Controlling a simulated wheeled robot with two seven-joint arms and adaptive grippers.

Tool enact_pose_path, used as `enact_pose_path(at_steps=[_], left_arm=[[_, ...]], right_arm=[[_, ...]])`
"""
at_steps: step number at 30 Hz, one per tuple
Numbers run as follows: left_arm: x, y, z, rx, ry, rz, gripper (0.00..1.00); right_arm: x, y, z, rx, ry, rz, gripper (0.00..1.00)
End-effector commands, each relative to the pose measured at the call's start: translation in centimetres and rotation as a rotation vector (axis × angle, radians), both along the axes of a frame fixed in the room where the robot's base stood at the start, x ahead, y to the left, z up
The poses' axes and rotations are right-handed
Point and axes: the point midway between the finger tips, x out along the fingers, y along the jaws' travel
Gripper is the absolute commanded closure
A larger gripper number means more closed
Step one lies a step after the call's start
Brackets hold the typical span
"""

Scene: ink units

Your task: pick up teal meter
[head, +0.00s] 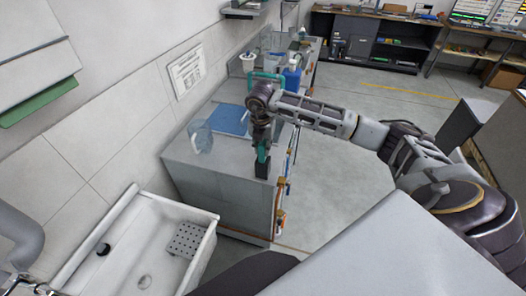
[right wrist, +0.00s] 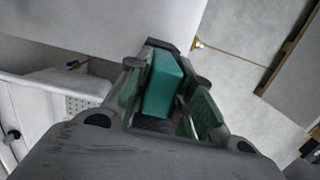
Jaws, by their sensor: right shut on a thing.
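The teal meter (right wrist: 163,84) is a small block with a dark end, held between the fingers of my right gripper (right wrist: 160,100) in the right wrist view. In the head view my right gripper (head: 263,140) points down at the front edge of the grey counter, and the teal meter (head: 262,153) shows at its fingertips with a dark lower end. I cannot tell whether the meter still touches the counter top.
The grey counter (head: 215,180) holds a clear jug (head: 202,137), a blue tray (head: 231,119) and a blue container (head: 292,78) behind my right arm. A white sink (head: 130,250) is at the lower left. Open floor (head: 335,195) lies right of the counter.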

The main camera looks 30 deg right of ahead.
Motion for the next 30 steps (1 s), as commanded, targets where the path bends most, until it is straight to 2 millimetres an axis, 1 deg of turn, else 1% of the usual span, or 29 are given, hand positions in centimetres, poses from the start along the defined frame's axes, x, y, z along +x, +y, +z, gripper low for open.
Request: enact_pose_path(at_steps=[8,14,20,30], left_arm=[[0.0,0.0,-0.1,0.000,0.000,0.000,0.60],[0.0,0.0,-0.5,0.000,0.000,0.000,0.60],[0.0,0.0,-1.1,0.000,0.000,0.000,0.60],[0.0,0.0,-1.9,0.000,0.000,0.000,0.60]], right_arm=[[0.1,0.0,0.7,0.001,-0.002,-0.001,1.00],[0.1,0.0,2.6,0.000,-0.004,0.000,1.00],[0.1,0.0,5.9,0.000,-0.005,-0.001,1.00],[0.1,0.0,12.4,0.000,-0.004,-0.001,1.00]])
